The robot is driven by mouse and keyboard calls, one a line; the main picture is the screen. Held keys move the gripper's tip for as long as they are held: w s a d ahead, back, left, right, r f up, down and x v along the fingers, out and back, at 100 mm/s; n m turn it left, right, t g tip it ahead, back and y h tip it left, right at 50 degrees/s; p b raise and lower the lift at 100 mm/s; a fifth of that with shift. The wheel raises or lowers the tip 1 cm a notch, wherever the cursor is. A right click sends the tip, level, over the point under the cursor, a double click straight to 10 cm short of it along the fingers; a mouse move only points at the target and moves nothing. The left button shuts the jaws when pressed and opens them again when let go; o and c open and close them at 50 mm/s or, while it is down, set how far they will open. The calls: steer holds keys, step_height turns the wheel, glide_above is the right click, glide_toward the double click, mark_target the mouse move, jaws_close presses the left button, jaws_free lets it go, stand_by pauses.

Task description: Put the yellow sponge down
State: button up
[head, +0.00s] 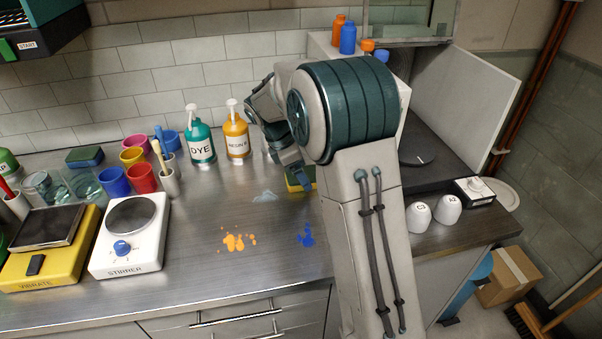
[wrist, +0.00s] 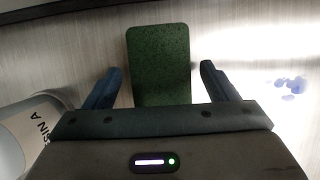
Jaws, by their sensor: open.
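The yellow sponge (head: 308,176) has a dark green top and lies on the metal bench, partly hidden by my arm in the head view. In the wrist view its green face (wrist: 159,50) lies flat between my two fingers, with a gap on each side. My gripper (wrist: 160,72) is open, its fingers straddling the sponge without visibly touching it. In the head view my gripper (head: 293,172) is low over the bench at the sponge.
The resin bottle (head: 236,138) stands close to the left of my gripper, with the dye bottle (head: 200,147) beyond it. Orange (head: 237,242) and blue (head: 306,236) spills mark the front bench. Cups, a stirrer (head: 130,235) and another sponge (head: 85,156) stand left.

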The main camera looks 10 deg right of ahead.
steer(key=v, duration=1)
steer(key=s+d+f+m+t+y, duration=0.1)
steer(key=s+d+m+y, duration=0.1)
steer(key=s+m, duration=0.7)
steer(key=s+d+f+m+t+y, duration=0.1)
steer(key=s+m, duration=0.8)
steer(key=s, duration=0.9)
steer(key=shift+s+d+f+t+y, duration=0.35)
steer(key=shift+d+f+t+y, duration=0.1)
steer(key=shift+y, duration=0.25)
steer(key=shift+r+p, duration=0.45)
steer(key=shift+p, duration=0.15)
